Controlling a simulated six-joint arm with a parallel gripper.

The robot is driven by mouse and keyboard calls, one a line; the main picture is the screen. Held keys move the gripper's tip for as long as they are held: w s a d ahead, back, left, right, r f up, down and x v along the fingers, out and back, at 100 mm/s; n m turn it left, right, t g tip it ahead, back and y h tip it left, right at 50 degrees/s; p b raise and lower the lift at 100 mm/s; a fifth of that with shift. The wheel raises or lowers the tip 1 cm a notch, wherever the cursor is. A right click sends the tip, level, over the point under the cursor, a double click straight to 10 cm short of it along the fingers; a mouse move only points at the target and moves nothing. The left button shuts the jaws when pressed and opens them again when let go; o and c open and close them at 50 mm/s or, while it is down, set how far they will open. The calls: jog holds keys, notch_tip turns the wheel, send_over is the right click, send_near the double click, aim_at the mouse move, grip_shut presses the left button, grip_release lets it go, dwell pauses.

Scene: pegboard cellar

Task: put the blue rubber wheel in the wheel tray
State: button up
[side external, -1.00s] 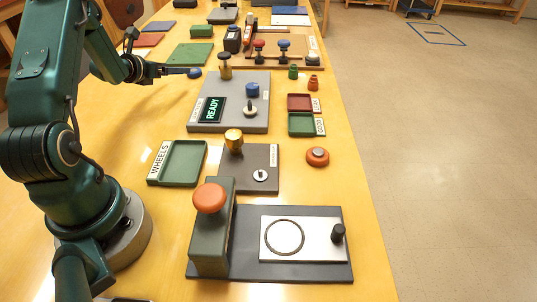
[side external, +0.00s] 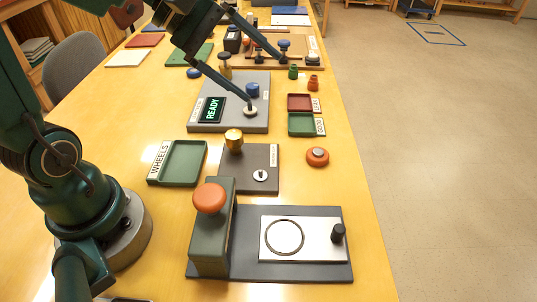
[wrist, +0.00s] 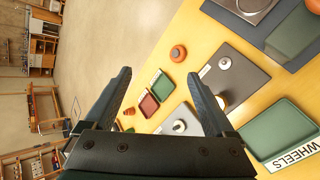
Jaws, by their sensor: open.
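The blue rubber wheel (side external: 194,73) appears to be the small blue disc lying on the table left of the grey READY box in the side view. It does not show in the wrist view. The green wheel tray (side external: 177,163), labelled WHEELS, is empty and lies nearer the camera; it also shows in the wrist view (wrist: 283,130). My gripper (side external: 267,81) is open and empty, its fingers spread above the READY box, right of the blue wheel and apart from it. In the wrist view my gripper (wrist: 158,76) has nothing between its fingers.
The READY box (side external: 230,122) with knobs stands under my gripper. An orange wheel (side external: 317,156) lies right of a grey plate (side external: 262,160). Small red (side external: 300,102) and green (side external: 301,124) trays sit by the right edge. A green press (side external: 212,240) stands in front. Table left of the WHEELS tray is clear.

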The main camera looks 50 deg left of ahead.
jog(key=s+d+f+m+g+y, duration=0.1)
jog(key=s+m+y, duration=0.5)
jog(key=s+m, duration=0.8)
jog(key=shift+f+g, duration=0.3)
jog(key=shift+f, duration=0.55)
jog(key=shift+s+a+m+y, duration=0.2)
jog(key=shift+a+m+y, duration=0.1)
jog(key=shift+a, duration=0.1)
jog(key=shift+c, duration=1.1)
